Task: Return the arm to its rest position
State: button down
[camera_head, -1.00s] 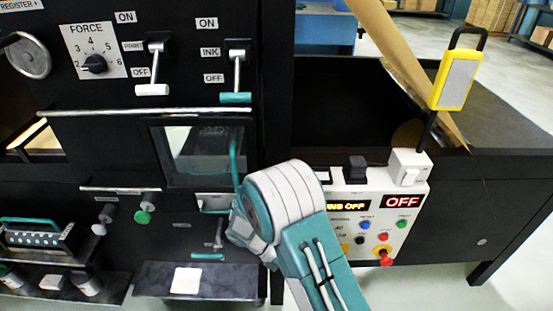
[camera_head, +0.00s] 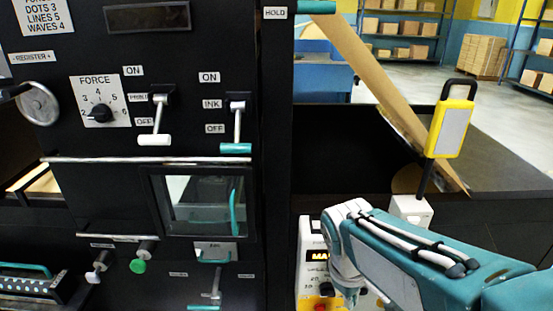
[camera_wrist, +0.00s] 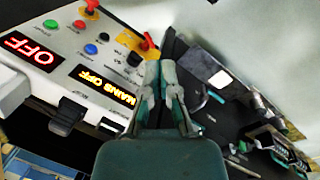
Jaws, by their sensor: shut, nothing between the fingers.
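My gripper (camera_wrist: 160,85) shows in the wrist view with its two fingers together and nothing between them. It is over the gap between the white control panel and the black machine front, touching neither as far as I can tell. In the head view my teal and white arm reaches in from the lower right and covers part of the panel; the fingers are hidden there. The control panel (camera_wrist: 75,45) has lit signs reading OFF and MAINS OFF, coloured buttons and a red knob.
The black machine (camera_head: 120,185) fills the left, with levers, a force dial (camera_head: 98,101) and a glass window (camera_head: 205,203). A slanted brown sheet (camera_head: 385,85) crosses the open black bin. Shelves with boxes (camera_head: 405,28) stand far back.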

jog(key=s+d+r+m+t+y, duration=0.1)
jog(key=s+r+m+t+y, duration=0.1)
jog(key=s+r+m+t, duration=0.3)
jog(key=shift+s+d+r+m, duration=0.3)
jog(key=shift+s+d+m, duration=0.05)
jog(key=shift+s+m, duration=0.85)
